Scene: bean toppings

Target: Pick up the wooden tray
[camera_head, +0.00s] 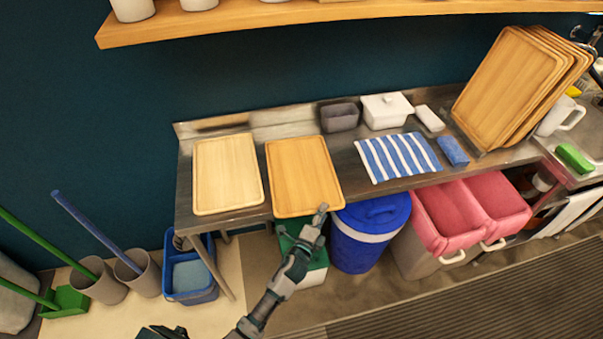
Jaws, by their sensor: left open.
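A wooden tray (303,172) lies flat on the metal counter, its near edge reaching the counter's front edge. A paler wooden tray (226,174) lies flat to its left, with a gap between them. Several more wooden trays (507,85) lean upright in a stack at the right end. My left gripper (322,212) is open and empty, at the near right corner of the middle tray. It overlaps that corner in the picture; I cannot tell whether it touches. My right gripper is out of view.
The metal counter (254,211) also bears a striped cloth (397,157), a grey container (340,117) and a white lidded box (387,110). Below stand a blue bin (366,243), red-lidded bins (450,220) and a blue bucket (190,281). A wooden shelf (250,16) hangs above.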

